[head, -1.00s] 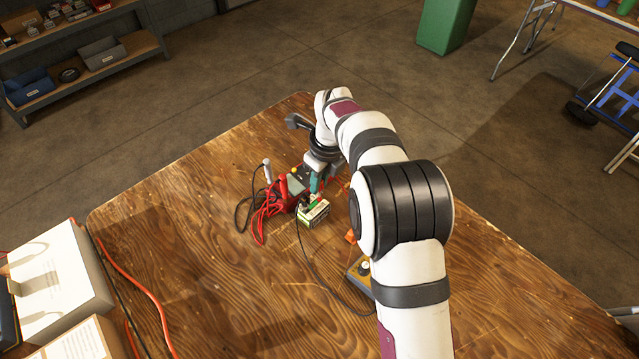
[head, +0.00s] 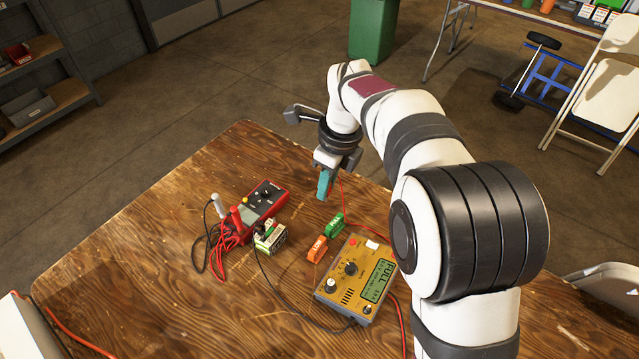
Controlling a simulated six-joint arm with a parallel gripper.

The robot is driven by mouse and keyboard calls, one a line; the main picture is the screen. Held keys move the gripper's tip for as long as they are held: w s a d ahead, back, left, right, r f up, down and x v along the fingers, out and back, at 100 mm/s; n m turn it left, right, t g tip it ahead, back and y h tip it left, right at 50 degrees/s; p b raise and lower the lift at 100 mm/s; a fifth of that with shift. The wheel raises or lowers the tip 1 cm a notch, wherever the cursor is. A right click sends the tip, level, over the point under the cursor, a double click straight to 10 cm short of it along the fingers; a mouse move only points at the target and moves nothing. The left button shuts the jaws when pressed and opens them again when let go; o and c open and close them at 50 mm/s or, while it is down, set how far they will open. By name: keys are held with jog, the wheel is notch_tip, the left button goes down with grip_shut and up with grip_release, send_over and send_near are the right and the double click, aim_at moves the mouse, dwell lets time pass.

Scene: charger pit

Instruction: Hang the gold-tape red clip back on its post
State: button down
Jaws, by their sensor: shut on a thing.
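My gripper (head: 324,186) is raised above the wooden table, behind the orange and green blocks. Its teal fingers are shut. The clip is mostly hidden by the fingers and no gold tape can be made out. A small white-green battery (head: 270,239) with a dark clip on top stands to the left, apart from the gripper. I cannot tell which post belongs to the red clip.
A yellow charger (head: 372,300) with its display reading FULL sits to the front right. Orange (head: 317,249) and green (head: 334,225) blocks stand beside it. A red multimeter (head: 252,213) with coiled leads lies left. The table (head: 190,300) is clear at front left.

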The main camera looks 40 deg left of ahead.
jog(key=w+d+f, duration=0.1)
jog(key=d, duration=0.7)
jog(key=w+d+f, duration=0.1)
jog(key=w+d, duration=0.1)
jog(key=d, duration=0.6)
jog(key=shift+f, duration=0.25)
jog(key=shift+f, duration=3.55)
jog(key=shift+f, duration=0.2)
jog(key=c, duration=0.7)
grip_release()
jog(key=shift+c, duration=0.2)
